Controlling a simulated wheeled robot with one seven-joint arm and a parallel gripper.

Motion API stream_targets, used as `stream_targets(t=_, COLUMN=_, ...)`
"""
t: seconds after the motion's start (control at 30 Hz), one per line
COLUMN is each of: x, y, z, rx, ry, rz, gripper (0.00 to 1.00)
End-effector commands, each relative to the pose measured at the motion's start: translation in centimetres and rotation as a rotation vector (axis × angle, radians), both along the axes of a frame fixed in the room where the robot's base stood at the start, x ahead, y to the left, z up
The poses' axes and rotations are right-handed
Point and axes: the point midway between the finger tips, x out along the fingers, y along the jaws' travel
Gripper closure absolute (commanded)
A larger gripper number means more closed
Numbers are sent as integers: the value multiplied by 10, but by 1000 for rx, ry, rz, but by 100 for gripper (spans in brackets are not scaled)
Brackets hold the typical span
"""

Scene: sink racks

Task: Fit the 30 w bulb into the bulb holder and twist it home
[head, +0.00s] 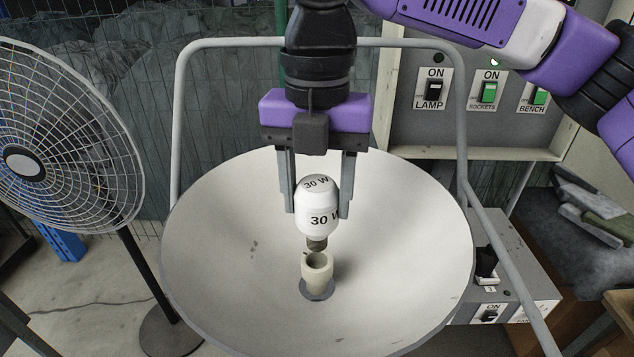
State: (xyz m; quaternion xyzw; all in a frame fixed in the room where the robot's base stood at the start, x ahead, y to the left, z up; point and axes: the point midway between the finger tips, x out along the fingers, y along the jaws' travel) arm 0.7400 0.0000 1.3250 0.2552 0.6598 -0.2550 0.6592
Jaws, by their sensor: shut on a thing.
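The 30 w bulb (318,209) is white with a dark screw base at its lower end. It hangs upright, base down, between the fingers of my gripper (317,205), which is shut on it. The bulb holder (317,270) is a cream socket standing at the middle of a wide white dish (220,250). The bulb's base is just above the holder's open top, roughly in line with it. I cannot tell from this one view whether the base touches the holder's rim.
A fan (60,140) on a stand is at the left. A grey tube frame (183,110) arches around the dish. A panel with LAMP (434,90), SOCKETS (488,92) and BENCH (538,97) switches is behind at the right. A grey switch box (515,270) sits right of the dish.

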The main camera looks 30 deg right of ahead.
Motion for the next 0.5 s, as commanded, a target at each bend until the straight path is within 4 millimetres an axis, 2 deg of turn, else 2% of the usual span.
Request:
stream_targets(t=0.2, x=0, y=0, z=-15, rx=-1, ry=-1, rz=1, gripper=88)
stream_targets(t=0.5, x=0, y=0, z=-18, rx=-1, ry=-1, rz=1, gripper=88)
